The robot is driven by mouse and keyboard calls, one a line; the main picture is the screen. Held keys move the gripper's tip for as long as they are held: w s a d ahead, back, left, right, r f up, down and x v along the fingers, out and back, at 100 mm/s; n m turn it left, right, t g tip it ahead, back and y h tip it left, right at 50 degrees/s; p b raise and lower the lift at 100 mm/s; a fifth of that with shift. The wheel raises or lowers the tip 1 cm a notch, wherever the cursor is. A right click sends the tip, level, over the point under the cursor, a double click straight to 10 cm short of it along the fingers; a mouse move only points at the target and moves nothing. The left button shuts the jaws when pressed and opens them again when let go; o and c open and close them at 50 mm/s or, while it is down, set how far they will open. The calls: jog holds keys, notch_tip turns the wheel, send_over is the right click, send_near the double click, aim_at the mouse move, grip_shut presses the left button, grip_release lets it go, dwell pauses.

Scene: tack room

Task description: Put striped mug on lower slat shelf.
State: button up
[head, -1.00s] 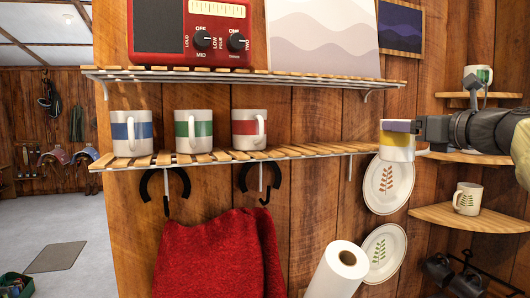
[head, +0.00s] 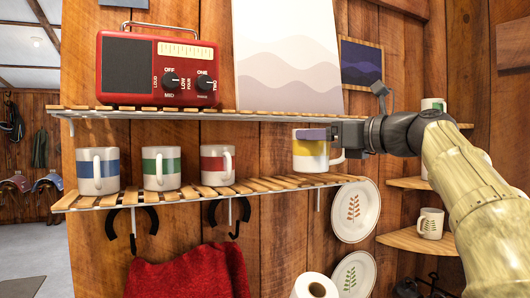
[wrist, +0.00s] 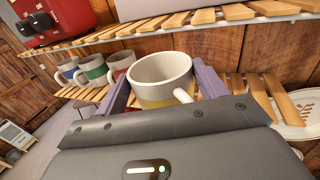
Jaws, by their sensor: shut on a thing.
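The striped mug (head: 309,159), white with a yellow band, is upright at the right end of the lower slat shelf (head: 268,184). My gripper (head: 312,134) is shut on it, with purple fingers on either side of its body. The mug also shows between the fingers in the wrist view (wrist: 160,82), its mouth up and empty. Its base is close to the slats; I cannot tell if it touches them. The mug's far side is hidden.
A blue-banded mug (head: 98,171), a green-banded mug (head: 161,168) and a red-banded mug (head: 217,164) stand on the same shelf to the left. The upper slat shelf (head: 250,115) with a red radio (head: 157,71) is above. Plates (head: 355,211) hang below right.

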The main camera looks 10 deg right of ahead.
jog(key=p+x, duration=0.5)
jog(key=x, duration=0.7)
jog(key=shift+w+a, duration=0.2)
jog(key=shift+w+a+f, duration=0.2)
jog(key=shift+w+f, duration=0.05)
jog(key=shift+f, duration=0.4)
jog(key=shift+w+a+f, duration=0.15)
jog(key=shift+w+f, duration=0.05)
jog(key=shift+f, duration=0.4)
jog(key=shift+s+f, duration=0.1)
jog(key=shift+f, duration=0.35)
jog(key=shift+b, duration=0.3)
